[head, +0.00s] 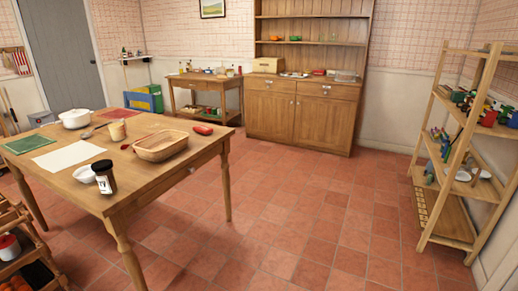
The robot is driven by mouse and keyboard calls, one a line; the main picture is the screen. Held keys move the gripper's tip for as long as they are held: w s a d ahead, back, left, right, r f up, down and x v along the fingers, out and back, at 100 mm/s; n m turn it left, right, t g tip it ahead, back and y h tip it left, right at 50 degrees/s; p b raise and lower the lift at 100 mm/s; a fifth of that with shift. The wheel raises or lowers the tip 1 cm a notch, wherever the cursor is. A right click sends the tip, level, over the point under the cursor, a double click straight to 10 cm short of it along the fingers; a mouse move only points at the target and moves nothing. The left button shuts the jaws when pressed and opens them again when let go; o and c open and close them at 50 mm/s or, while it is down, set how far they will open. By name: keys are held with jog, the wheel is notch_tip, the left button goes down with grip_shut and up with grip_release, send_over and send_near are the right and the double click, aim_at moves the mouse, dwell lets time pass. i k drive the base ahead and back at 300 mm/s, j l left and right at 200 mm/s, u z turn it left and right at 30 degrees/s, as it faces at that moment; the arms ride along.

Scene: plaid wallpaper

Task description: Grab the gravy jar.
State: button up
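A dark brown jar (104,178) with a black lid and a pale label stands upright near the front edge of the wooden table (140,186). It looks like the gravy jar, but its label is too small to read. A small white bowl (84,174) is close beside it on the left. My gripper is not in view.
The table also holds a wooden basket-like dish (160,147), a white pot (76,118), a white sheet (68,157) and a red object (203,130). A low rack (22,245) stands at the front left. A shelf unit (455,150) is at right. The tiled floor between is clear.

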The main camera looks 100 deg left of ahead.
aim_at(103, 169)
jog(key=u, duration=3.65)
jog(key=i+u, duration=0.2)
jog(key=u, duration=0.15)
jog(key=i+l+u, duration=0.2)
jog(key=u, duration=0.2)
jog(key=i+l+u, duration=0.2)
jog(key=u, duration=0.15)
